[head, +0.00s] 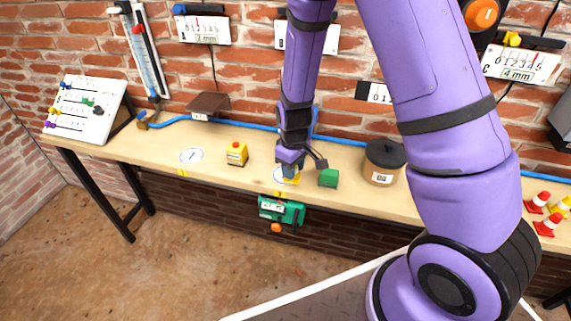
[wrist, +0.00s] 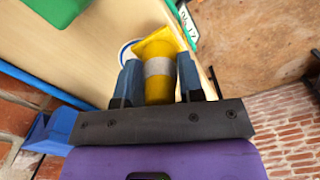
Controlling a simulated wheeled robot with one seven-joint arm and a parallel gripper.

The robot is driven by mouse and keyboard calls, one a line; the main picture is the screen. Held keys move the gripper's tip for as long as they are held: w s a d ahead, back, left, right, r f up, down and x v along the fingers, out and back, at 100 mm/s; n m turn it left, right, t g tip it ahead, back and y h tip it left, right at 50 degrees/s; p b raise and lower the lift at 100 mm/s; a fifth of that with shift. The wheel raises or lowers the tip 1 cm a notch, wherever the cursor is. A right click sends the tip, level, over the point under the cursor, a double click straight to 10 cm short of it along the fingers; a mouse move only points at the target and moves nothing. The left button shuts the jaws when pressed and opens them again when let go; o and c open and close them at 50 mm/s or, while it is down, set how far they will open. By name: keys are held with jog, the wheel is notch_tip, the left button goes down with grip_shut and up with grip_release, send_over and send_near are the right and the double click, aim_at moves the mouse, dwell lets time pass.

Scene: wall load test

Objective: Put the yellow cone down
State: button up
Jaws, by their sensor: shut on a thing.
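The yellow cone (wrist: 160,72) has a pale grey band and a square yellow base. In the wrist view it sits between both fingers of my gripper (wrist: 158,85), which is shut on it. In the head view my gripper (head: 290,168) is low over the wooden bench near its front edge. Only a little of the yellow cone (head: 294,181) shows below the fingers there. A white round marker (head: 278,173) with a blue rim lies at the cone, partly hidden by the gripper. I cannot tell whether the cone's base touches the bench.
A green block (head: 328,178) stands close right of my gripper, and a dark-lidded jar (head: 383,164) is farther right. Red-and-white cones (head: 546,226) stand far right. A green device (head: 281,211) hangs below the front edge.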

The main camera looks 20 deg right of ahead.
jog(key=w, duration=0.6)
jog(key=shift+d+f, duration=0.1)
jog(key=shift+f, duration=1.95)
jog(key=shift+f, duration=0.1)
jog(key=o, duration=0.9)
